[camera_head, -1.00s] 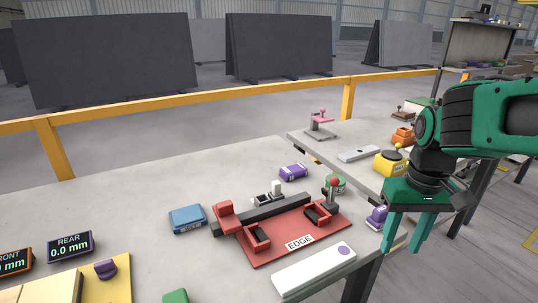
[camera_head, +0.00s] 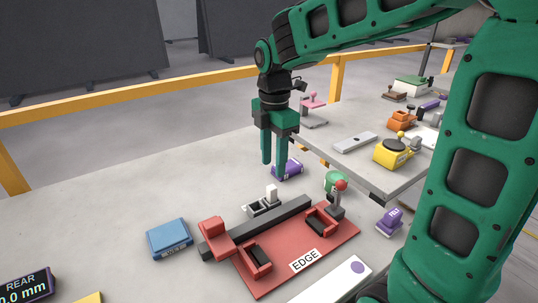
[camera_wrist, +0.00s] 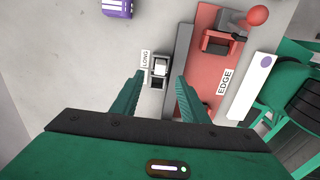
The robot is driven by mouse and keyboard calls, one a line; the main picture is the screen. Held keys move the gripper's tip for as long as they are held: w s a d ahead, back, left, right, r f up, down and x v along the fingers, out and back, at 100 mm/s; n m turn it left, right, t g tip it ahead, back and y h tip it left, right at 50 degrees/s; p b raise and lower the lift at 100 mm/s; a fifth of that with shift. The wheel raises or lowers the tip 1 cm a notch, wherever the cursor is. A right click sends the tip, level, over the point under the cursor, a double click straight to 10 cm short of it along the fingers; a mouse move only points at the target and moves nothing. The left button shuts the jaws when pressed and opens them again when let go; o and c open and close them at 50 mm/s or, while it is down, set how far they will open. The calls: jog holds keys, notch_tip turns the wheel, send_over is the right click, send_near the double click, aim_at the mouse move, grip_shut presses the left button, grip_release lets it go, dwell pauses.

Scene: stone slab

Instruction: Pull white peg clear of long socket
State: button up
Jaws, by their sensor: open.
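The white peg (camera_head: 271,192) stands upright in the long socket (camera_head: 256,208), a small dark-framed holder behind the dark bar of the red fixture. In the wrist view the white peg (camera_wrist: 160,68) sits in the socket (camera_wrist: 155,84) beside a "LONG" label (camera_wrist: 145,59). My gripper (camera_head: 273,172) is open and empty, fingers pointing down, above and behind the peg in the head view. In the wrist view its fingertips (camera_wrist: 159,74) lie either side of the peg's line, apart from it.
The red EDGE fixture (camera_head: 290,268) with a red-knobbed lever (camera_head: 338,200) lies in front of the socket. A purple block (camera_head: 291,170) is behind it and a blue box (camera_head: 169,239) left. A white bar (camera_head: 335,285) lies in front. Free slab lies at left.

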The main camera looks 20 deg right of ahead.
aim_at(272, 186)
jog(key=f, duration=1)
jog(key=shift+a, duration=0.25)
jog(key=shift+c, duration=0.3)
grip_shut()
